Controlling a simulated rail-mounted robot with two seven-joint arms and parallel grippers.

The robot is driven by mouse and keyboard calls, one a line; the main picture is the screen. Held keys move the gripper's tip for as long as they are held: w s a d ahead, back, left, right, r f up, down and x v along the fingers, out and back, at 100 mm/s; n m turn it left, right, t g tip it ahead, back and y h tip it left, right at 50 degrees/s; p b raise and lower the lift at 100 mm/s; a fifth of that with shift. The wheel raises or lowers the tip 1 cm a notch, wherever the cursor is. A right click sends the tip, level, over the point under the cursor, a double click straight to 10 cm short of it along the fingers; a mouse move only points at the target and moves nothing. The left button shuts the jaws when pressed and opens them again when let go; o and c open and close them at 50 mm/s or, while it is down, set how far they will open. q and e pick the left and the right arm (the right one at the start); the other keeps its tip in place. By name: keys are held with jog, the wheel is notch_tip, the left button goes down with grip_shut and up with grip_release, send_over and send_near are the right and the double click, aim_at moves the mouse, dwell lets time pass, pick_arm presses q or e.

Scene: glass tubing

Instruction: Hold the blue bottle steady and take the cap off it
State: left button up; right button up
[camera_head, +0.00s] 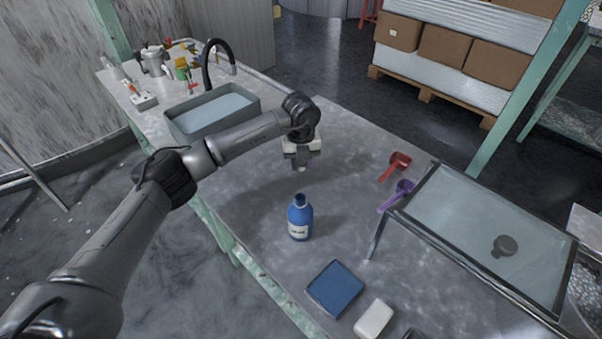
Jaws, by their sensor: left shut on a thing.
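The blue bottle (300,221) stands upright on the grey table, with a pale label on its front. Its narrow dark neck is at the top, and I see no cap on it. My left gripper (301,165) points down above the table, behind the bottle and apart from it. It is shut on a small pale thing at its fingertips, which looks like the cap; the fingers hide most of it. No gripper touches the bottle. My right gripper is not in view.
A sink (212,112) with a black faucet lies at the far left. Red (397,165) and purple (398,194) scoops lie right of the bottle, beside a raised glass-topped stand (478,229). A blue pad (335,288) and a white block (374,319) lie in front.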

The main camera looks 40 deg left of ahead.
aim_at(301, 177)
pick_arm(q)
notch_tip(301, 177, down, 4)
jog(key=shift+r+b, duration=0.1)
jog(key=shift+b, duration=1.15)
jog(key=o, duration=1)
